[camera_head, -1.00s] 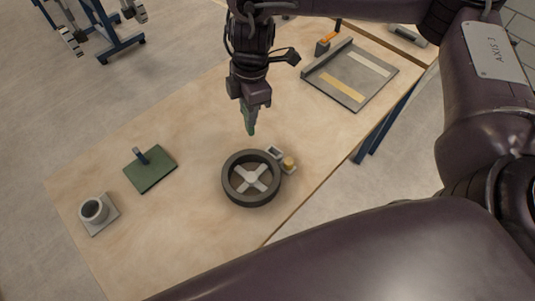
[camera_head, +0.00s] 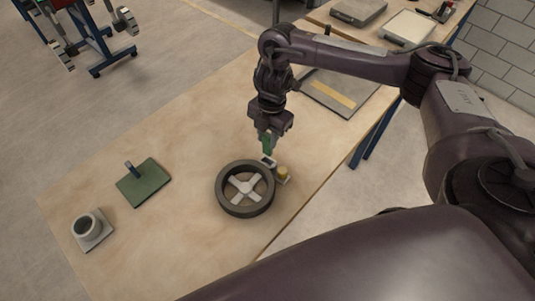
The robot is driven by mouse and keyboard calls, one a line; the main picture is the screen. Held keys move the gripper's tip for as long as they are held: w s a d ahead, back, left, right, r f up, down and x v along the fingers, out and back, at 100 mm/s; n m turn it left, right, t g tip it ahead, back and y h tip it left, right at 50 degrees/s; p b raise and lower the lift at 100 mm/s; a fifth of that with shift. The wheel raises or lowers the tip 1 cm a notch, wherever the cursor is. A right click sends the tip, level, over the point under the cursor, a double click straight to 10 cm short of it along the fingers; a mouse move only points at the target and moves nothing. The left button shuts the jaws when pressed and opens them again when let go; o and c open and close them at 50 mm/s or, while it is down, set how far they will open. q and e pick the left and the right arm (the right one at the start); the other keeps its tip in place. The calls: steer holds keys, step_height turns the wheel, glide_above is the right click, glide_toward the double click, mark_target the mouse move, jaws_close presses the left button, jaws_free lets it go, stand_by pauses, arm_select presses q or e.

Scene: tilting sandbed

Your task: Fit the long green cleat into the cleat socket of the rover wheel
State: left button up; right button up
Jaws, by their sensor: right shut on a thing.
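The rover wheel (camera_head: 222,200) is a dark ring with a pale cross of spokes, lying flat on the wooden table. The cleat socket (camera_head: 268,161) is a small pale piece at the wheel's upper right edge. My right gripper (camera_head: 266,136) is shut on the long green cleat (camera_head: 266,145), which points down just above the socket. I cannot tell whether the cleat's lower end touches the socket or is apart from it. My left gripper is not in view.
A small yellow piece (camera_head: 283,173) sits beside the socket. A green plate with an upright peg (camera_head: 143,187) and a grey cup on a square base (camera_head: 93,230) stand to the left. A grey tray (camera_head: 318,92) lies behind my right arm.

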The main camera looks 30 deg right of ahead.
mark_target(267, 152)
step_height(267, 152, down, 8)
steer(key=shift+r+b, duration=0.2)
steer(key=shift+b, duration=0.75)
steer(key=shift+f, duration=0.1)
steer(key=o, duration=1)
steer(key=shift+f, duration=0.1)
steer(key=shift+r, duration=0.25)
steer(key=r+p, duration=0.1)
steer(key=r, duration=0.3)
steer(key=d+r+p, duration=0.1)
steer(key=r, duration=0.3)
steer(key=r+p, duration=0.1)
steer(key=r, duration=0.2)
steer(key=shift+w+d+r, duration=0.15)
steer(key=shift+w+r, duration=0.15)
steer(key=shift+r, duration=0.1)
